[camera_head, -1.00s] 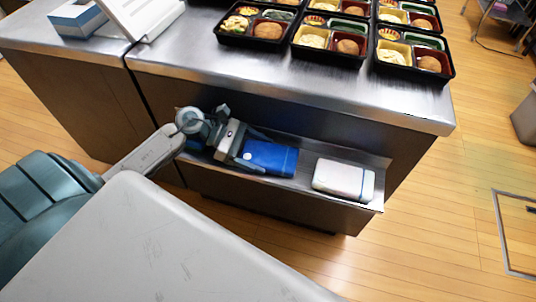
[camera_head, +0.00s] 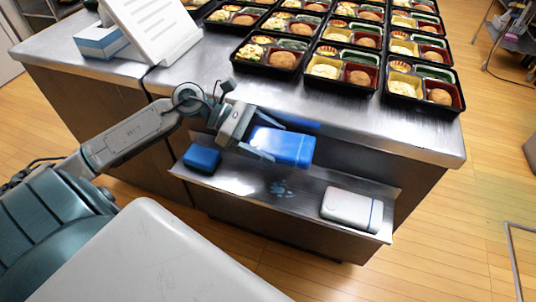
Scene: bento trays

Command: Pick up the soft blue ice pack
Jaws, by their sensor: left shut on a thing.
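The blue ice pack (camera_head: 288,146) is a bright blue, rounded block. My left gripper (camera_head: 262,142) is shut on its left end and holds it above the metal shelf (camera_head: 245,183), in front of the counter's edge. A smaller dark blue block (camera_head: 202,158) lies on the left part of the shelf. A white pack (camera_head: 351,208) lies at the shelf's right end. My right gripper is not in view.
Above the shelf, the steel counter (camera_head: 400,135) holds several black bento trays (camera_head: 266,58) with food. A tissue box (camera_head: 102,42) and a white stand (camera_head: 152,28) are at its left. The middle of the shelf is clear, with a paw-like mark.

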